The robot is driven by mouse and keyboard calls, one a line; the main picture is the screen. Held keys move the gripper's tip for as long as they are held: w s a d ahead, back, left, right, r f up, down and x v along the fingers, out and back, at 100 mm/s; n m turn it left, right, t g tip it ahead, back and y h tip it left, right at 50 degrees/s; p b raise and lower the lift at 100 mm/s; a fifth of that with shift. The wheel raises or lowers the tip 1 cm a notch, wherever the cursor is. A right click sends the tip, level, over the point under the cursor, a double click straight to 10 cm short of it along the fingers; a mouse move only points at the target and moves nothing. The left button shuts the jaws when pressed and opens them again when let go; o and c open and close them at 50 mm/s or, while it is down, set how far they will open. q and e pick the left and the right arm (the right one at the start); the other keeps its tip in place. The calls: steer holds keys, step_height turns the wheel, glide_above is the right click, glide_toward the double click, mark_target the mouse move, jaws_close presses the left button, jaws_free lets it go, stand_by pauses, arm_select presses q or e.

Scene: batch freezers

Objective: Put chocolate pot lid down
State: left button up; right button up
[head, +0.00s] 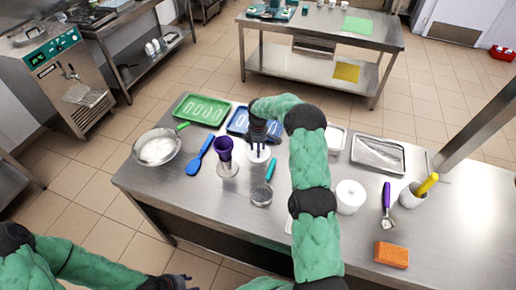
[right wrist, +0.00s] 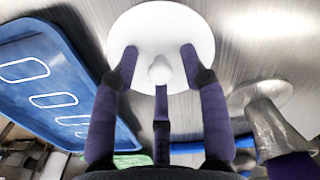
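A white round lid with a small knob (right wrist: 160,22) fills the top middle of the right wrist view. My right gripper (right wrist: 160,68) is over it, its purple fingers spread around the knob with visible gaps, so it looks open. In the head view my right gripper (head: 258,147) points down over this white piece (head: 257,157); I cannot tell whether the lid lies on the table or on something. A white round pot (head: 350,198) stands to the right of my right arm. My left gripper (head: 168,283) is at the bottom edge, and its fingers are unclear.
On the steel table (head: 175,197) are a blue tray (head: 238,122), green tray (head: 200,109), purple funnel on a stand (head: 225,150), metal bowl (head: 157,148), blue spatula (head: 198,157), strainer (head: 261,194), purple-handled scoop (head: 387,205) and orange sponge (head: 391,255). The front left table area is clear.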

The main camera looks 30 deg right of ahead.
steer(key=shift+r, duration=0.15)
steer(key=shift+r, duration=0.3)
step_height(320, 180, up, 12)
steer(key=shift+f+p, duration=0.25)
steer(key=shift+p, duration=0.05)
steer(key=shift+f, duration=0.1)
stand_by(0.4)
